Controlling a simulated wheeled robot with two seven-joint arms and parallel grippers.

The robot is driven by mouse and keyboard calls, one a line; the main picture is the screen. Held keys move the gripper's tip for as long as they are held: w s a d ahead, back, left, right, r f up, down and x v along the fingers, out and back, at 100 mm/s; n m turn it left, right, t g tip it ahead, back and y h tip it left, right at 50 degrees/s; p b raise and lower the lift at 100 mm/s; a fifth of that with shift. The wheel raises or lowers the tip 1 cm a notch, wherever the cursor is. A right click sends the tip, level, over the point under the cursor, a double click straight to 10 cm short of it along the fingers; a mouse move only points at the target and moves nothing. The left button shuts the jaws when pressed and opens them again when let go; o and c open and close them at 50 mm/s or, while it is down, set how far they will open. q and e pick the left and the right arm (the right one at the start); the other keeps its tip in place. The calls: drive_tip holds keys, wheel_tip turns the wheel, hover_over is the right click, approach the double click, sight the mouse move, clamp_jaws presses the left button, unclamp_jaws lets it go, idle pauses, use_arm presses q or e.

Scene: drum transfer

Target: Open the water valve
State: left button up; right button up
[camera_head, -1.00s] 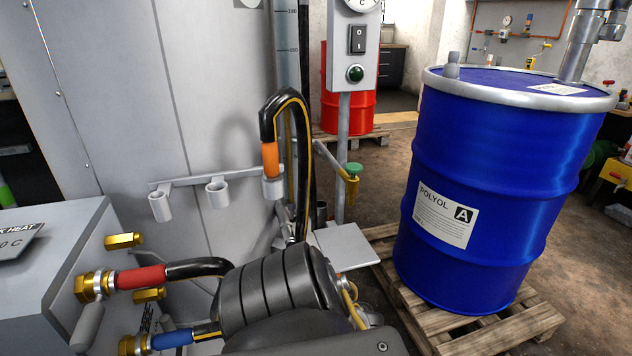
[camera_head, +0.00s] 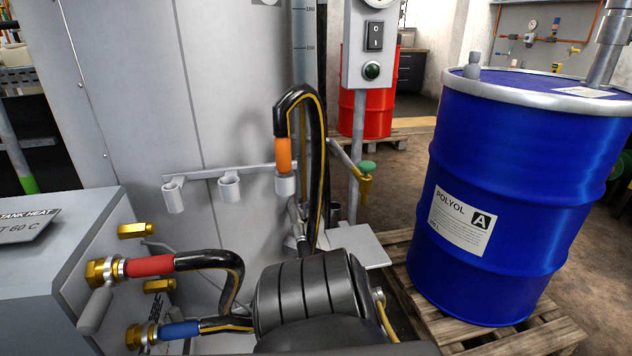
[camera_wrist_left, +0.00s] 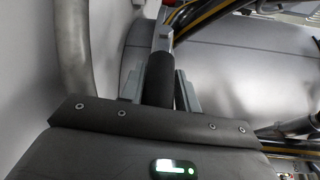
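A brass tap (camera_head: 364,188) with a green knob (camera_head: 367,167) sits on a pipe beside the grey post in the head view. I cannot tell if it is the water valve. In the left wrist view, my left gripper (camera_wrist_left: 160,82) has one grey finger on each side of a black cylindrical grip (camera_wrist_left: 159,77) and looks shut on it. A grey metal piece (camera_wrist_left: 162,39) extends from the grip's far end. My left gripper is not visible in the head view; my dark arm link covers the lower middle. My right gripper is not in view.
A blue drum (camera_head: 505,190) stands on a wooden pallet (camera_head: 550,335) at the right. A grey machine (camera_head: 60,260) with red (camera_head: 150,265) and blue (camera_head: 180,330) hose ends is at lower left. A looped black hose (camera_head: 318,150) hangs beside the grey cabinet (camera_head: 140,110).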

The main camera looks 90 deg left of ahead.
use_arm(q)
drive_tip(key=o, duration=0.3)
drive_tip(key=shift+f, duration=0.1)
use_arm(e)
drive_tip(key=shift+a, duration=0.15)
use_arm(q)
drive_tip(key=shift+w+d, duration=0.1)
drive_tip(key=shift+w, duration=0.05)
drive_tip(key=shift+w, duration=0.1)
drive_tip(key=shift+b+v, duration=0.3)
drive_tip(key=shift+v, duration=5)
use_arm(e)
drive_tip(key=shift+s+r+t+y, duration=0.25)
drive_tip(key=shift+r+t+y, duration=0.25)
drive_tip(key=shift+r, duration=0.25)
